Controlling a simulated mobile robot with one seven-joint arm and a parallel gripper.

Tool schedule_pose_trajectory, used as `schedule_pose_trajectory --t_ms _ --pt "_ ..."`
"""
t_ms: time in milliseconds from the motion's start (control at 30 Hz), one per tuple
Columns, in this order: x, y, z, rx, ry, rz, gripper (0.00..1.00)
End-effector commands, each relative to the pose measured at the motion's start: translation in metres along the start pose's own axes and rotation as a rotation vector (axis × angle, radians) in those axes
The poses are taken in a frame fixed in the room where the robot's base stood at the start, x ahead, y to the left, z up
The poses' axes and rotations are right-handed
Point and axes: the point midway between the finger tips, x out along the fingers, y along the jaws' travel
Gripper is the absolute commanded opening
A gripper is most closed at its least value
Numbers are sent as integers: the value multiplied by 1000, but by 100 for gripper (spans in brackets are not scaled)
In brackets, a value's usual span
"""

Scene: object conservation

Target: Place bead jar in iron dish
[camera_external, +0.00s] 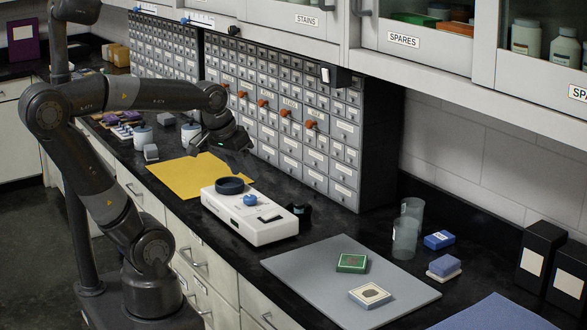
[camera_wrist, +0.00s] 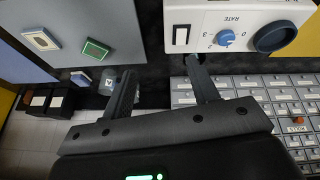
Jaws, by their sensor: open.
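My gripper (camera_external: 224,150) is open and empty above the bench, close to the drawer cabinet and above the far side of the white machine. Its two fingers stand apart in the wrist view (camera_wrist: 162,70). A round dark dish (camera_external: 230,185) sits on top of the white machine (camera_external: 262,224); it also shows in the wrist view (camera_wrist: 274,36). I cannot tell for sure whether this is the iron dish. No jar is clearly recognisable as the bead jar. A small dark item with a teal mark (camera_external: 301,213) stands behind the machine, and pale jars (camera_external: 190,135) stand farther back.
A yellow sheet (camera_external: 190,187) lies beside the machine. A grey mat (camera_external: 310,278) holds a green box (camera_external: 351,262) and a cream box (camera_external: 370,295). Clear beakers (camera_external: 405,239) stand behind the mat. The drawer cabinet (camera_external: 318,165) and overhead cupboards bound the back.

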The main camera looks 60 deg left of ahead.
Motion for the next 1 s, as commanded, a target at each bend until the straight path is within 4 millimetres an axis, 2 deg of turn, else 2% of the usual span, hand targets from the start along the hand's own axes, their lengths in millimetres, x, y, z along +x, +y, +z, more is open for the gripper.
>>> schedule_pose_trajectory --t_ms 100,300,1000 --pt "-5 -1 20 111 48 0 54" --pt "-7 -3 34 203 84 -5 54" --pt "-7 -3 34 210 85 -6 54"
